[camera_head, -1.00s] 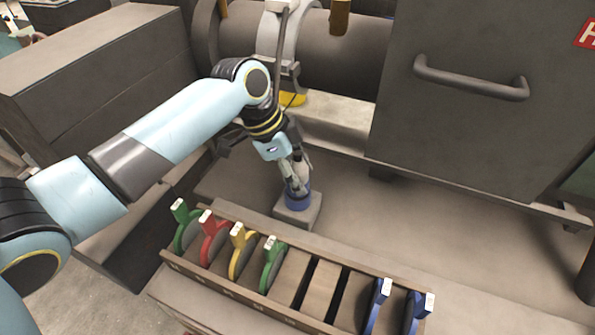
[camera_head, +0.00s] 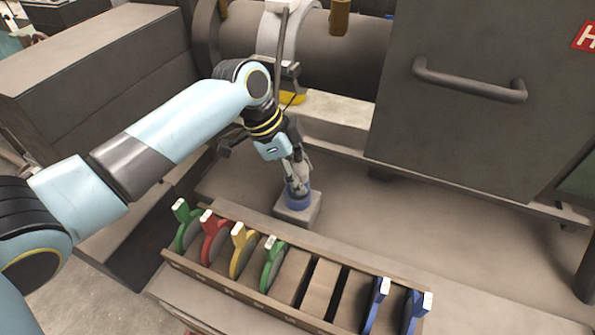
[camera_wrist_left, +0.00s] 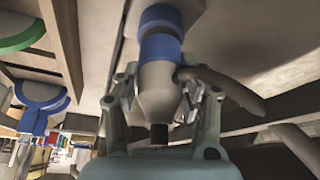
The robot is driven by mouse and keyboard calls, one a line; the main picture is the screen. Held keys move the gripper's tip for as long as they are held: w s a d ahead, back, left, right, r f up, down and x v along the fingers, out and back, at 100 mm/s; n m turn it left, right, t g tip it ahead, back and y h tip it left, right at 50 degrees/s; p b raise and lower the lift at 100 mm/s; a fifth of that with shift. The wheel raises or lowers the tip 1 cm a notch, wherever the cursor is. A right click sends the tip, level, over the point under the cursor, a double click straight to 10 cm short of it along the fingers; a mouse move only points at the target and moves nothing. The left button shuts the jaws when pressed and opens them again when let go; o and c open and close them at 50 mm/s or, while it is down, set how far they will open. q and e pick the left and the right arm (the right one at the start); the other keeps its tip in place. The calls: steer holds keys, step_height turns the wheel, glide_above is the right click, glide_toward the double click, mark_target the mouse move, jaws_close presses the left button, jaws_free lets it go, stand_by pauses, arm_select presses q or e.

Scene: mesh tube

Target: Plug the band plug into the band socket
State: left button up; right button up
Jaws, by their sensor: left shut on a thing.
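The band plug (camera_wrist_left: 157,88) is a pale tapered body with a blue band at its front. It also shows in the head view (camera_head: 297,173), mostly behind the fingers. My left gripper (camera_head: 297,178) is shut around the plug from above; its fingers flank the plug in the wrist view (camera_wrist_left: 160,100). The band socket (camera_head: 298,201) is a blue ring on a small grey block. In the wrist view the socket's blue ring (camera_wrist_left: 160,14) is in line with the plug's front. The plug's front meets the socket; how deep it sits I cannot tell. My right gripper is out of view.
A rack (camera_head: 320,290) with green, red, yellow and blue discs stands in front of the socket block. A grey cabinet (camera_head: 470,130) with a handle is behind right, a large pipe (camera_head: 345,55) behind. A dark cable (camera_wrist_left: 232,88) passes beside the plug. Bench right of the block is clear.

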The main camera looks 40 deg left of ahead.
arm_select(q)
steer(key=shift+p, duration=0.3)
steer(key=shift+f+b, duration=0.35)
steer(key=shift+f, duration=0.25)
stand_by(0.7)
steer(key=o, duration=1.2)
steer(key=shift+c, duration=0.2)
steer(key=v, duration=1.2)
